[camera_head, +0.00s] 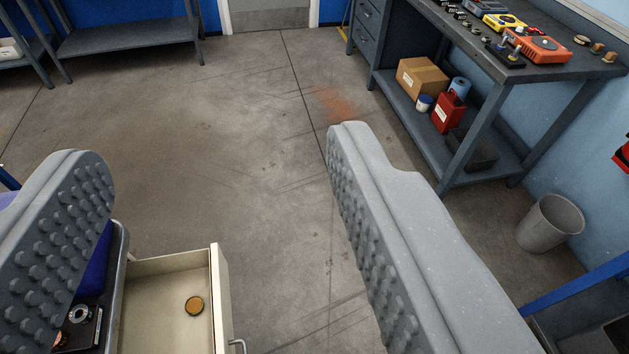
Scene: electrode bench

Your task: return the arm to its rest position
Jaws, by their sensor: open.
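My gripper (218,195) is open and nothing is between its two grey studded fingers. The left finger is at the lower left edge and the right finger reaches up from the bottom centre. Below and between them is an open cream drawer (160,305) with a small round amber-brown disc (194,306) lying in it. The rest of my arm does not show.
A dark workbench (398,85) with instruments on top stands at the upper right, with a cardboard box (421,78) and a red can (448,112) on its lower shelf. A grey bin (550,223) stands at right. The concrete floor (200,130) ahead is clear.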

